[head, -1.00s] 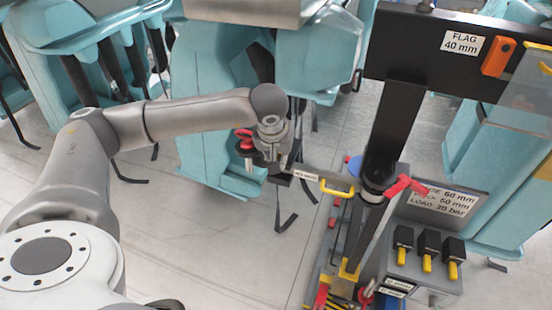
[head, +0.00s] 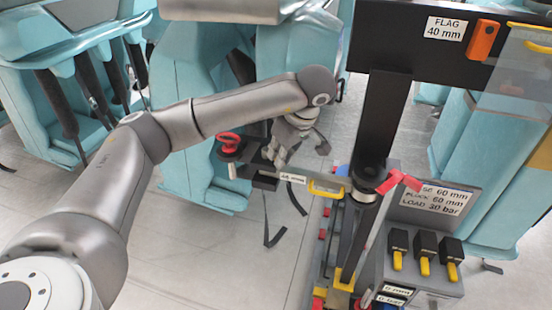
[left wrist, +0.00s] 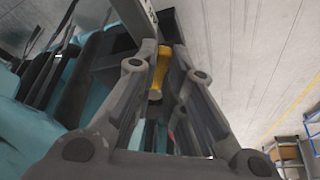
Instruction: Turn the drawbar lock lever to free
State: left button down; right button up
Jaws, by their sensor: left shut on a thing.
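My left gripper (head: 280,162) reaches down to the drawbar (head: 318,178), a grey bar with a white label and a yellow loop handle. In the left wrist view, its fingers (left wrist: 158,85) close around a yellow lever grip (left wrist: 160,66) with a dark end. I take this grip to be the lock lever; in the head view it is hidden by the gripper. A red round knob (head: 229,141) stands on the dark block at the drawbar's left end, beside the gripper. Which lock position the lever points to cannot be read. My right gripper is not in view.
A black post (head: 386,115) with a red ribbon rises at the drawbar's right end. A grey box with several yellow-tipped black switches (head: 425,245) stands to its right. Teal seats (head: 200,120) are behind the arm. Floor at front left is open.

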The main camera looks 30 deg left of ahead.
pick_arm(q)
jog(key=shift+w+d+r+n+g, duration=0.1)
jog(key=shift+w+n+g, duration=0.4)
jog(key=shift+n, duration=0.6)
jog(key=shift+w, duration=0.15)
jog(key=c, duration=1.5)
grip_release()
jog(key=v, duration=1.2)
